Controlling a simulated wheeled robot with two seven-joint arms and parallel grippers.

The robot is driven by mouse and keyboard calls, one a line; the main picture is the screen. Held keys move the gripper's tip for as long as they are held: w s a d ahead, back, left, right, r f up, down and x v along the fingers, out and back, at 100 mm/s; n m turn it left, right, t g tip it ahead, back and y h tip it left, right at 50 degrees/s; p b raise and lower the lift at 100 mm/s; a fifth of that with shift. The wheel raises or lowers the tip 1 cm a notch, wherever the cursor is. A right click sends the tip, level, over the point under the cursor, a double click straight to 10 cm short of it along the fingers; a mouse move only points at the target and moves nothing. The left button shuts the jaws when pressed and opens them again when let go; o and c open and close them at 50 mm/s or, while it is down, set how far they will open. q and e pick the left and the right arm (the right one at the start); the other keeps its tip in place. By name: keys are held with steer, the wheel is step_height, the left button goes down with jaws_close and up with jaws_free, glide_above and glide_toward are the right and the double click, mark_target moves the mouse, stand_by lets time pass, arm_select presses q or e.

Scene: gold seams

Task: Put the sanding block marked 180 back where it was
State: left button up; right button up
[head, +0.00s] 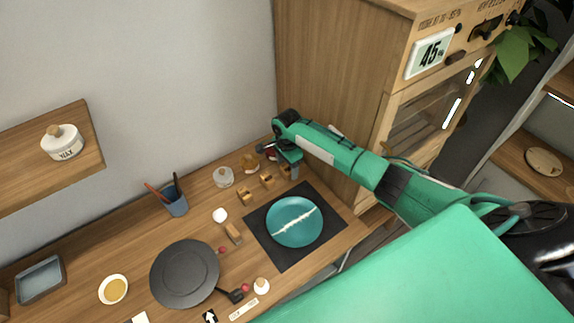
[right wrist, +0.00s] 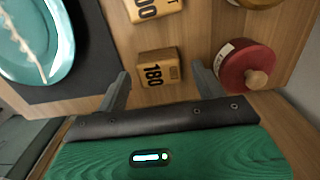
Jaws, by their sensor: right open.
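The sanding block marked 180 (right wrist: 158,72) is a small tan wooden block on the wood worktop, its number facing up in the right wrist view. My right gripper (right wrist: 161,82) is open, with one finger on either side of the block and a visible gap to each. In the head view the gripper (head: 290,166) is over the back right of the worktop, at the right end of a short row of blocks, partly hiding that end. Another block (right wrist: 153,10), its number ending in 00, is cut by the top edge. My left gripper is not in view.
A red lidded jar (right wrist: 246,68) stands close right of the block. A teal plate with a pale seam (head: 291,218) lies on a dark mat (head: 266,250). Other blocks (head: 246,197) (head: 267,181) are to the left. A wooden cabinet (head: 330,70) rises behind the arm.

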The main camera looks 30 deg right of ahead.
mark_target(287, 168)
step_height(287, 168, up, 6)
steer(key=p, duration=0.6)
steer(key=shift+r, duration=0.1)
steer(key=shift+r+b, duration=0.35)
steer(key=shift+r, duration=1.7)
steer(key=shift+s, duration=0.1)
